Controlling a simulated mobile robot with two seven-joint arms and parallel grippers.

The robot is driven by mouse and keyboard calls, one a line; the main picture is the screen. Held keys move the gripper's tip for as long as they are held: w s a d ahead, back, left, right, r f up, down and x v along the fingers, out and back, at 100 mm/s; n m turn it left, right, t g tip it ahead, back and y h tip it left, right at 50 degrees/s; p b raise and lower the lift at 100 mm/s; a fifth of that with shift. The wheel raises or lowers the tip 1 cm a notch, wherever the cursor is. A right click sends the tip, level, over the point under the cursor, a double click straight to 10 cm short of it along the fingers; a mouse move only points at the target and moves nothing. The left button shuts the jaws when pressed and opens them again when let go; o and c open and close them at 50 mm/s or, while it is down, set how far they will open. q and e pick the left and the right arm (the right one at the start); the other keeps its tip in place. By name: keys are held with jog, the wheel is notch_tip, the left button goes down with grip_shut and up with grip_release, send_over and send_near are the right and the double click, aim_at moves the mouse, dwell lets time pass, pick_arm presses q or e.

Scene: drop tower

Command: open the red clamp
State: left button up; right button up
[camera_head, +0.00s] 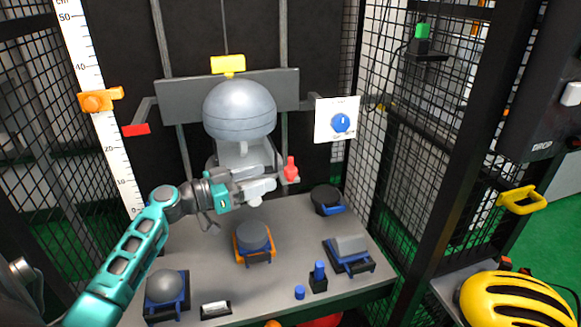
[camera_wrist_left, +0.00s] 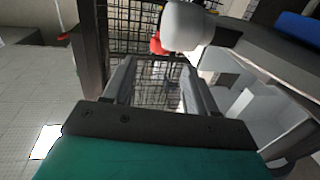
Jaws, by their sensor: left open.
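The red clamp shows as a small upright red handle (camera_head: 291,168) just right of my left gripper, below the grey domed headform (camera_head: 240,110). In the left wrist view a red piece (camera_wrist_left: 156,43) shows beyond the fingertips, beside a pale rounded cylinder (camera_wrist_left: 187,25) that partly covers it. My left gripper (camera_head: 268,183) reaches in from the left under the headform. Its two fingers stand apart in the left wrist view (camera_wrist_left: 158,70), with nothing between them. Contact with the red handle cannot be told. My right gripper is not in view.
A second red piece (camera_head: 136,129) sticks out left of the headform. A white panel with a blue knob (camera_head: 341,123) hangs at the right. Anvils stand on the grey table (camera_head: 205,265), including an orange-based one (camera_head: 253,240). Mesh walls (camera_head: 398,130) flank the tower.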

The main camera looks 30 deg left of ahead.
aim_at(285, 171)
pick_arm(q)
jog(key=x, duration=0.8)
jog(key=shift+w+f+p, duration=0.1)
jog(key=shift+w+p, duration=0.05)
jog(key=shift+p, duration=0.25)
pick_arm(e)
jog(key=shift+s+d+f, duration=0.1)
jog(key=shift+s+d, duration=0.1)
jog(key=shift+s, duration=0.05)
